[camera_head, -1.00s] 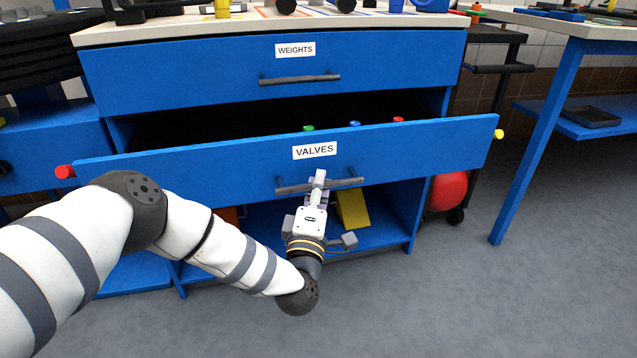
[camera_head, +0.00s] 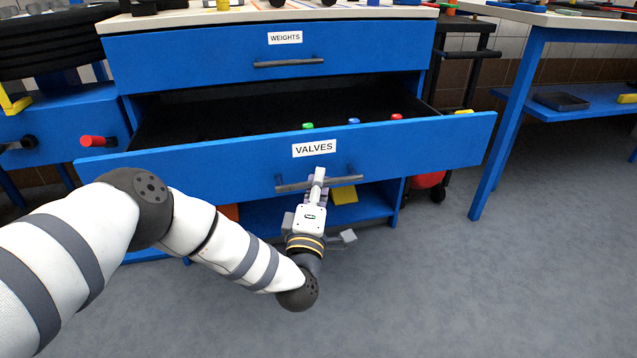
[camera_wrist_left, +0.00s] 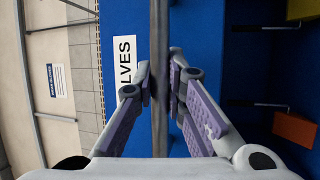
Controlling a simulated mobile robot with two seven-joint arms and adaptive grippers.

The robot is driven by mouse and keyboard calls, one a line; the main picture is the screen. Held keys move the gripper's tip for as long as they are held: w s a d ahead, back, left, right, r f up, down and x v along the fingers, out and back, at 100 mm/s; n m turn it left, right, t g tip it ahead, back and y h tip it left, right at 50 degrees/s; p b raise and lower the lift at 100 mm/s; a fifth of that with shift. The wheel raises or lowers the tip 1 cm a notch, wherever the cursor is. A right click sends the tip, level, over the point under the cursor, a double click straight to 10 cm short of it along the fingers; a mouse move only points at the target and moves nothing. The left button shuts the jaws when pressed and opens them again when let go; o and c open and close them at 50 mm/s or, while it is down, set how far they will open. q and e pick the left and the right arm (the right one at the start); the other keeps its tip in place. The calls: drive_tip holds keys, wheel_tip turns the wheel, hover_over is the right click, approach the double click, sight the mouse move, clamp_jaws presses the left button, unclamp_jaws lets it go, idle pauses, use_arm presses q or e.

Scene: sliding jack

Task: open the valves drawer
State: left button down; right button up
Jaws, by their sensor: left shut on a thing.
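The blue valves drawer (camera_head: 420,145) stands well out of the cabinet, with its black inside showing behind the front. Its label VALVES (camera_head: 314,148) is above a dark bar handle (camera_head: 345,180). My left gripper (camera_head: 318,178) is shut on the middle of that handle. In the left wrist view the handle (camera_wrist_left: 160,60) runs between the two purple-padded fingers (camera_wrist_left: 163,90). Green, blue and red knobs (camera_head: 354,122) show inside the drawer, just above its front edge. My right gripper is not in view.
The closed weights drawer (camera_head: 200,60) is above. An open shelf below holds a yellow object (camera_head: 344,192). A blue-legged table (camera_head: 510,110) stands at the right, and a red handle (camera_head: 98,141) shows at the left. The grey floor in front is clear.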

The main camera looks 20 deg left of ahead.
use_arm(q)
drive_tip(key=c, duration=1.6)
unclamp_jaws()
drive_tip(key=v, duration=1.2)
